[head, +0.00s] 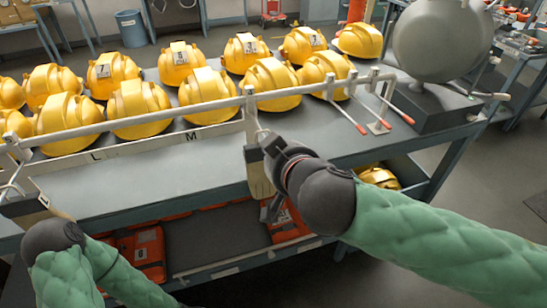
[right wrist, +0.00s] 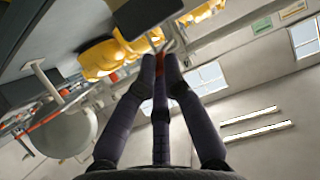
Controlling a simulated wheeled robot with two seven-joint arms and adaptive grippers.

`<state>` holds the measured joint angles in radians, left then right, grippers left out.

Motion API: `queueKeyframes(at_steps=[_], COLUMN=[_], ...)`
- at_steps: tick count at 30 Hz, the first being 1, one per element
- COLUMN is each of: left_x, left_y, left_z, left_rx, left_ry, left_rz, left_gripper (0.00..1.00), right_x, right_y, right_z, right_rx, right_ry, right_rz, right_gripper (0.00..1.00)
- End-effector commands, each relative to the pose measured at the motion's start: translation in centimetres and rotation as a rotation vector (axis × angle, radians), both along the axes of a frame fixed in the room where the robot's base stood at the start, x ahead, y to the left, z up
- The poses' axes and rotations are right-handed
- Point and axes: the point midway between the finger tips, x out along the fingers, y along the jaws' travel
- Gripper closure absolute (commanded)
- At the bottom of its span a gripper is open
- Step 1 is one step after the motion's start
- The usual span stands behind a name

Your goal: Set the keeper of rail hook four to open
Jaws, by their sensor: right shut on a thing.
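A pale rail (head: 180,115) runs along the front of the bench top, with upright posts and hooks. Several thin levers with red-orange tips (head: 408,118) hang at its right end. I cannot read which hook is number four. My right gripper (head: 266,140) is at the rail's middle post, above the bench's front edge. In the right wrist view its fingers (right wrist: 161,68) are closed on a small orange-red tip (right wrist: 160,62), which looks like a keeper lever. The fingers and arm hide most of this keeper in the head view. My left wrist is at the lower left; its fingers cannot be made out.
Several yellow helmets (head: 140,108) with number tags stand in rows behind the rail. A grey round tank (head: 442,38) on a dark base stands at the right end. Orange packs (head: 143,255) lie on the lower shelf. The bench strip before the rail (head: 130,180) is clear.

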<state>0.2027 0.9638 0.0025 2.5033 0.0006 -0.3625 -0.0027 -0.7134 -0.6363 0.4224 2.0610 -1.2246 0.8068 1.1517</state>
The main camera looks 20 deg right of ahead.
Motion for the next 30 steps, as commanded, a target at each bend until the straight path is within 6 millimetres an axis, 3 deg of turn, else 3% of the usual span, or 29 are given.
queueKeyframes(at_steps=[1,15,30], left_x=[0.01,0.01,0.01], left_y=[0.00,0.00,0.00], left_z=[-0.63,-1.15,-1.17], left_rx=[0.000,0.000,0.000], left_ry=[0.000,0.000,0.000], left_rz=[0.000,0.000,0.000], left_gripper=[0.60,0.60,0.60], right_x=[-0.20,-0.39,-0.39], right_y=[0.04,0.06,0.11], right_z=[-0.97,-1.74,-1.94], right_rx=[-0.003,0.003,0.007], right_ry=[-0.018,-0.237,-0.291], right_rz=[0.001,0.000,0.001], right_gripper=[1.00,1.00,1.00])
